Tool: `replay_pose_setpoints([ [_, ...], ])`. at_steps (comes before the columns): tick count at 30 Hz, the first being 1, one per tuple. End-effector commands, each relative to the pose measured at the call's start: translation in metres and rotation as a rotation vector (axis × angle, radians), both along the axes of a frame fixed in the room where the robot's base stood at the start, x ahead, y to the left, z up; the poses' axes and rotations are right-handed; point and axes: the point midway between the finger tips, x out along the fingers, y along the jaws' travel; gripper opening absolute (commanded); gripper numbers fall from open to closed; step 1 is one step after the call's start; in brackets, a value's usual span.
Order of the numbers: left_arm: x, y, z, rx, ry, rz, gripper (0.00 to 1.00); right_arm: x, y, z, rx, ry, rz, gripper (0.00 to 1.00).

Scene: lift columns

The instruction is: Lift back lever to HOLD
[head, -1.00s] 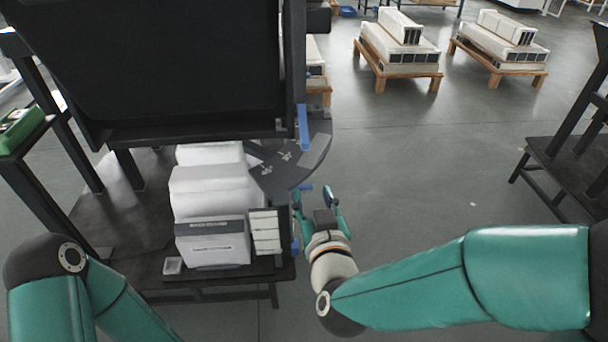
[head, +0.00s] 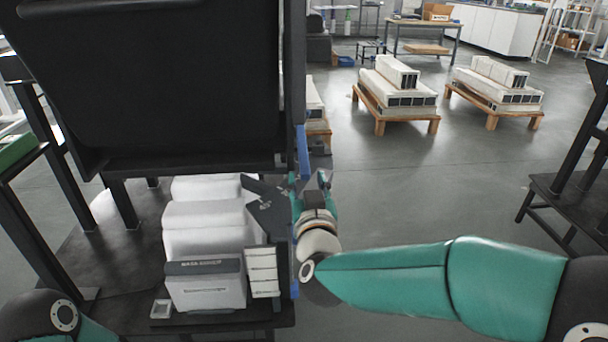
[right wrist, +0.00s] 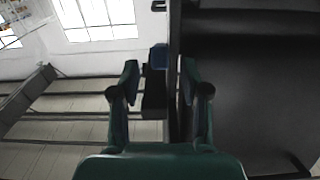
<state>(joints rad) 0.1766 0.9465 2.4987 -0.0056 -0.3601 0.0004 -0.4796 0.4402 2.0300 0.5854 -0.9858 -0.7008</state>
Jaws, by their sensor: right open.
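My right gripper (head: 310,182) is open beside the right edge of the dark machine, fingers pointing away from me. In the right wrist view the open gripper (right wrist: 160,75) has a blue block (right wrist: 158,57) on a dark bar between its fingertips, apparently not gripped. A dark upright edge also runs between the fingers. I cannot tell whether the blue block is the back lever. In the head view an upright blue strip (head: 303,152) shows on the machine's right edge, just beyond the gripper. No HOLD mark is readable. My left gripper is out of view.
The large black panel (head: 150,90) fills the upper left. White stacked blocks (head: 205,230) and a pale slotted panel (head: 263,272) stand on a dark table left of my right gripper.

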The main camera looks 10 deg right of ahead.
Motion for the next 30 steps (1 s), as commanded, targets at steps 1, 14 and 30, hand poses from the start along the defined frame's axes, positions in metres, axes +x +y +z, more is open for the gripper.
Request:
replay_pose_setpoints([
  [1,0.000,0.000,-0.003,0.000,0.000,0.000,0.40,0.010,-0.001,-0.002,0.001,-0.001,-0.003,0.46],
  [14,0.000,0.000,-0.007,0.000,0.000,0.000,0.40,0.047,0.000,0.000,0.000,0.000,0.000,0.46],
  [30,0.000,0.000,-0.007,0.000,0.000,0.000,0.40,0.047,-0.001,0.000,0.000,0.000,-0.001,0.00],
])
